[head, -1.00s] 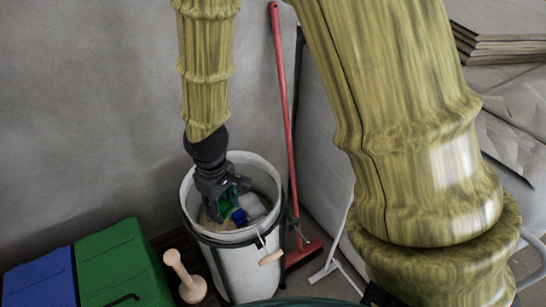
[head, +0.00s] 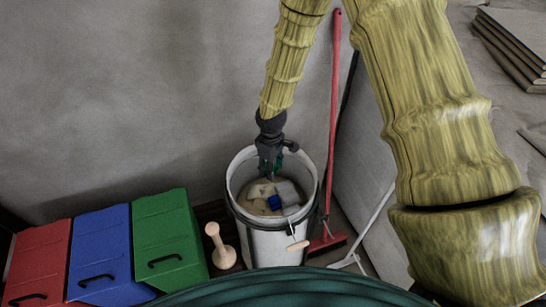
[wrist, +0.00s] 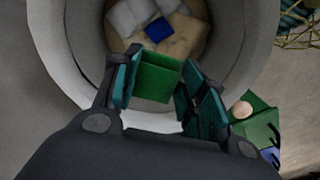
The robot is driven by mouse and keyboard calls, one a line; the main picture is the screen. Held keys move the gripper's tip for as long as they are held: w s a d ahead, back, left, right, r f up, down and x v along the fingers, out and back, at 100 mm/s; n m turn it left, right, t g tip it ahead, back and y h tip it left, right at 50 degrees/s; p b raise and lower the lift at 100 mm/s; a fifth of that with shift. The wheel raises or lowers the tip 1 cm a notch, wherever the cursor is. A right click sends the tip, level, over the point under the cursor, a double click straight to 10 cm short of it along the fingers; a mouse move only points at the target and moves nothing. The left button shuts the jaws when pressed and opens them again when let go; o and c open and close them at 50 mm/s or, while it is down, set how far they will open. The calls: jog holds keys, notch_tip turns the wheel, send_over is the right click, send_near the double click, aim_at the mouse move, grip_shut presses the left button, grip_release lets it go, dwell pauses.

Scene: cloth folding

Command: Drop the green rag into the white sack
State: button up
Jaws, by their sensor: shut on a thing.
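The white sack (head: 268,243) stands open-mouthed in a dark hoop frame against the wall in the head view. Its pale rim (wrist: 70,60) curves around the upper part of the wrist view. My gripper (head: 270,168) is at the back of the sack's mouth, pointing down. In the wrist view my gripper (wrist: 163,85) is shut on the green rag (wrist: 158,78), a folded green piece between its two fingers. The rag overlaps the sack's opening in that view. In the head view the rag is mostly hidden by the gripper.
A blue piece (head: 274,203) and pale crumpled pieces lie inside the sack. Red (head: 38,258), blue (head: 100,250) and green (head: 166,235) bins stand at left, with a wooden plunger-like object (head: 221,245) beside them. A red broom (head: 334,110) leans right of the sack.

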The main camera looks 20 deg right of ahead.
jog(key=shift+w+d+f+n+p, duration=0.15)
jog(key=shift+w+d+f+p, duration=0.15)
jog(key=shift+w, duration=0.1)
jog(key=shift+w+d+f+n+p, duration=0.15)
jog(key=shift+w+f+p, duration=0.05)
jog(key=shift+w+p, duration=0.15)
jog(key=shift+w+d+f, duration=0.2)
jog(key=shift+w+f, duration=0.1)
jog(key=shift+f, duration=0.25)
notch_tip(320, 180, down, 6)
jog(key=b, duration=0.3)
jog(key=shift+r+b, duration=0.1)
jog(key=shift+b, duration=0.25)
jog(key=o, duration=0.8)
jog(key=shift+c, duration=0.2)
jog(key=shift+r, duration=6)
jog(key=shift+r, duration=0.1)
